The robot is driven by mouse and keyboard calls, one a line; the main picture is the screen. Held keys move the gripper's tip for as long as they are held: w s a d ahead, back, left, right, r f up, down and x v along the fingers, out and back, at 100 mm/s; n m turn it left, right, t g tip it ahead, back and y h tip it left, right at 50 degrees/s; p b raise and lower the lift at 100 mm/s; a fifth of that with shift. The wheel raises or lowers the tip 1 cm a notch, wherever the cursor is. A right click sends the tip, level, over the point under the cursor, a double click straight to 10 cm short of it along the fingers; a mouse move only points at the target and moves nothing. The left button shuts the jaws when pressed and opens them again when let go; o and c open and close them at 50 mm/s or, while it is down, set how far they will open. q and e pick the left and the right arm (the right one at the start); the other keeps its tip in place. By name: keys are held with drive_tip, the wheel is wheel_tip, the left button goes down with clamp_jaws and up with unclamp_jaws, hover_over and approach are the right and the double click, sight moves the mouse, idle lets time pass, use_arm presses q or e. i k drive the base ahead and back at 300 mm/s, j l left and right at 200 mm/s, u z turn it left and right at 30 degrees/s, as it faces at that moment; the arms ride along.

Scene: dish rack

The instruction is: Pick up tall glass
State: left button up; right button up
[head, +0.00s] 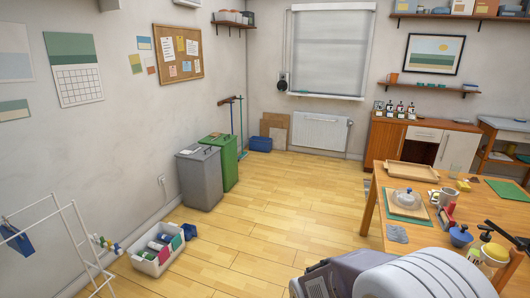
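I cannot make out a tall glass in the head view. Small items crowd the wooden table at the right, and some are too small to tell apart. Neither of my grippers can be made out in this view.
A grey bin (199,178), a green bin (224,160) and a white crate (149,262) stand left. The middle floor is clear.

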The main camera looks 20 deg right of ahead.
sight(455, 168)
drive_tip(key=i+l+z, duration=0.4)
drive_tip(key=i, duration=0.6)
drive_tip(key=i+l+z, duration=0.1)
drive_tip(key=i+z, duration=0.3)
drive_tip(key=i, duration=0.65)
drive_tip(key=i+j+z, duration=0.25)
drive_tip(key=i+z, duration=0.2)
drive_tip(key=i, duration=3.7)
drive_tip(key=i+z, duration=0.35)
drive_tip(key=i, duration=0.15)
drive_tip(key=i+j+z, duration=0.1)
drive_tip(key=i+z, duration=0.3)
drive_tip(key=i+j+z, duration=0.35)
drive_tip(key=i, duration=0.15)
drive_tip(key=i+l+z, duration=0.25)
drive_tip(key=z, duration=0.2)
drive_tip(key=i+l+z, duration=0.2)
drive_tip(key=z, duration=0.25)
drive_tip(key=i+z, duration=0.65)
drive_tip(key=z, duration=0.25)
drive_tip(key=i+j+z, duration=0.1)
drive_tip(key=i+z, duration=0.2)
drive_tip(key=z, duration=0.15)
drive_tip(key=i+j+z, duration=0.2)
drive_tip(key=z, duration=0.25)
drive_tip(key=i+l+z, duration=0.15)
drive_tip(key=i+z, duration=0.9)
drive_tip(key=j, duration=0.3)
drive_tip(key=i+j, duration=0.1)
drive_tip(key=j, duration=0.2)
